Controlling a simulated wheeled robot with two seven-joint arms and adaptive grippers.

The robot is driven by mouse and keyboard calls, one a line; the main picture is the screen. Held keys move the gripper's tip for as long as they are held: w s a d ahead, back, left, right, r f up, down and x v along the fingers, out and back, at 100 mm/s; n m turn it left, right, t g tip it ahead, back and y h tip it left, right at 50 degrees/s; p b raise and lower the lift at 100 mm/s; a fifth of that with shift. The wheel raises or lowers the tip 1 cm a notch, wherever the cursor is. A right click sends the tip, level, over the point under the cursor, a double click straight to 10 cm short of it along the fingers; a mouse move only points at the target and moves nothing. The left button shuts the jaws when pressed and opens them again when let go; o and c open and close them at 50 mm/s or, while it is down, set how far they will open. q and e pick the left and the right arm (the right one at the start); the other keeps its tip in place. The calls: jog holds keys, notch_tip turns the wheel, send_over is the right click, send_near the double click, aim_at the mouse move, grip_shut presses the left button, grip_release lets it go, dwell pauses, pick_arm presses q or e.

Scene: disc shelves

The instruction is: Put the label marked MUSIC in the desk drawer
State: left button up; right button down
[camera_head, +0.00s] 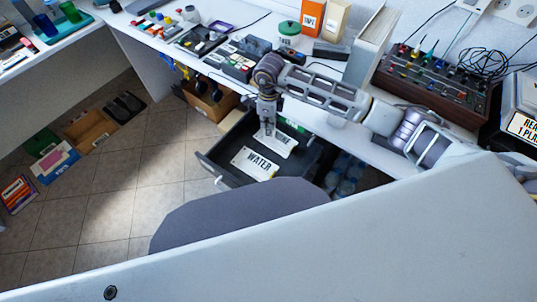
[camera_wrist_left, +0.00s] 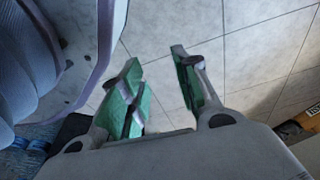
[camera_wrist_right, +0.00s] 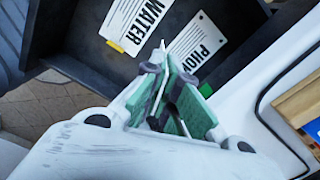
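My right gripper (camera_head: 268,130) reaches down into the open dark desk drawer (camera_head: 215,170). In the right wrist view its fingers (camera_wrist_right: 167,72) are close together on a thin white piece seen edge-on, which looks like a label; its text cannot be read. A white label reading WATER (camera_head: 257,163) lies flat in the drawer and also shows in the right wrist view (camera_wrist_right: 137,22). Beside it lies a label reading PHONE (camera_wrist_right: 199,44), partly covered by the gripper. I cannot read MUSIC anywhere. My left gripper (camera_wrist_left: 160,85) is open and empty above the tiled floor.
The white desk holds disc boxes, a green-lidded jar (camera_head: 289,35), an orange box (camera_head: 312,17) and a wooden rack with cables (camera_head: 435,88). A cardboard box (camera_head: 210,100) stands left of the drawer. A grey chair seat (camera_head: 235,212) is in front.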

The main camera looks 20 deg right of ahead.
aim_at(268, 133)
dwell(0.3)
